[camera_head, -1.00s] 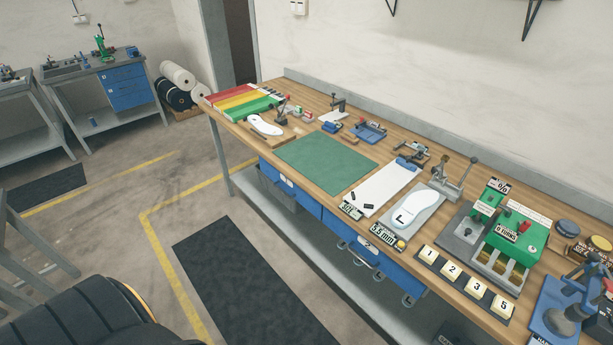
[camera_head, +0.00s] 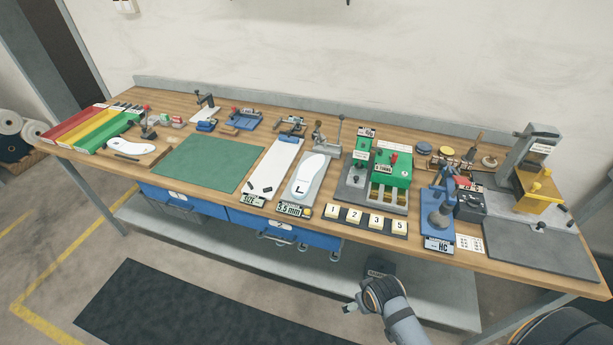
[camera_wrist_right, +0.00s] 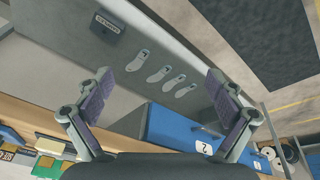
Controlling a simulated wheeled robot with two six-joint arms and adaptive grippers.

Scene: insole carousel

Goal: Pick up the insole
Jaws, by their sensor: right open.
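A white insole marked L (camera_head: 308,175) lies on a grey plate (camera_head: 297,197) near the middle of the bench. Another white insole (camera_head: 124,146) lies further left, in front of the coloured trays. My right gripper (camera_head: 368,290) is low in front of the bench, below the tabletop and apart from both insoles. In the right wrist view its two fingers (camera_wrist_right: 158,88) are spread with nothing between them. That view shows several pale sole-shaped pieces (camera_wrist_right: 160,74) below the blue drawer (camera_wrist_right: 172,128). My left gripper is not in view.
The wooden bench (camera_head: 150,178) carries a green mat (camera_head: 208,163), a white board (camera_head: 275,168), a green counter device (camera_head: 391,167), numbered blocks (camera_head: 367,218) and a blue press (camera_head: 438,218). A grey lower shelf (camera_head: 410,292) runs beneath. Floor in front holds a dark mat (camera_head: 170,310).

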